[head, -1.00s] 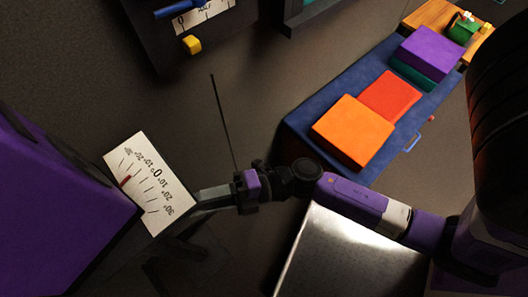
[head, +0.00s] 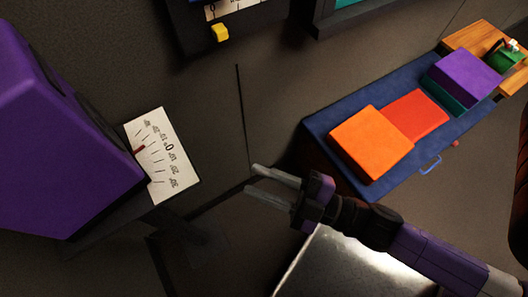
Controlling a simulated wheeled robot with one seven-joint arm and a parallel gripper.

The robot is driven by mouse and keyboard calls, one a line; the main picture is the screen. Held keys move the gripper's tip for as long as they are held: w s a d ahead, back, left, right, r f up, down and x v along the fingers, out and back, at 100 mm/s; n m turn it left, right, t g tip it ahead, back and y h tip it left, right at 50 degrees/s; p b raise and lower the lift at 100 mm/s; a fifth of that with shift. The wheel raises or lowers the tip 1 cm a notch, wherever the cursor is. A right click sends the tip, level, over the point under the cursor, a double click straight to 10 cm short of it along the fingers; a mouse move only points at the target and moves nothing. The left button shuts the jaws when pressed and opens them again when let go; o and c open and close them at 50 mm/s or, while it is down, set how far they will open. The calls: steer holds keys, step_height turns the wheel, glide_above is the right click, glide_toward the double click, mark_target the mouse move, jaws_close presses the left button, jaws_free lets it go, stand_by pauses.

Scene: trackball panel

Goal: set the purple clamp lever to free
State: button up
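A large purple housing (head: 60,140) fills the left of the head view, tilted in the picture. A white degree scale (head: 162,155) with a dark red pointer (head: 139,149) sits against its right side. I cannot make out a purple clamp lever; it may be hidden behind the housing or out of view. My gripper (head: 251,180) is open and empty, right of the scale and apart from it. Its two grey fingers point left, with a gap between them.
A blue cabinet (head: 322,122) at right bears orange (head: 371,143), red (head: 416,116) and purple (head: 463,78) blocks. A metallic surface (head: 345,270) lies below my arm. A panel with a yellow knob (head: 220,33) is at the top. Bare floor lies between.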

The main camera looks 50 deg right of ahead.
steer(key=shift+s+d, duration=0.1)
stand_by(0.6)
steer(key=shift+w+a+f+n+g+y+p, duration=1.2)
steer(key=shift+w+a+n, duration=0.7)
steer(key=shift+w, duration=2.55)
steer(key=shift+w+a+f+n+g+y+p, duration=0.8)
steer(key=shift+w+a+n+y, duration=1.15)
steer(key=shift+w, duration=2.5)
steer(key=shift+w+a+f+n+g+y+p, duration=1.2)
steer(key=shift+w+n, duration=1.15)
steer(key=shift+w, duration=2.1)
steer(key=shift+a+f+t+h, duration=0.15)
steer(key=shift+a+t+h, duration=0.1)
steer(key=shift+t, duration=0.15)
steer(key=shift+d, duration=0.1)
jaws_close()
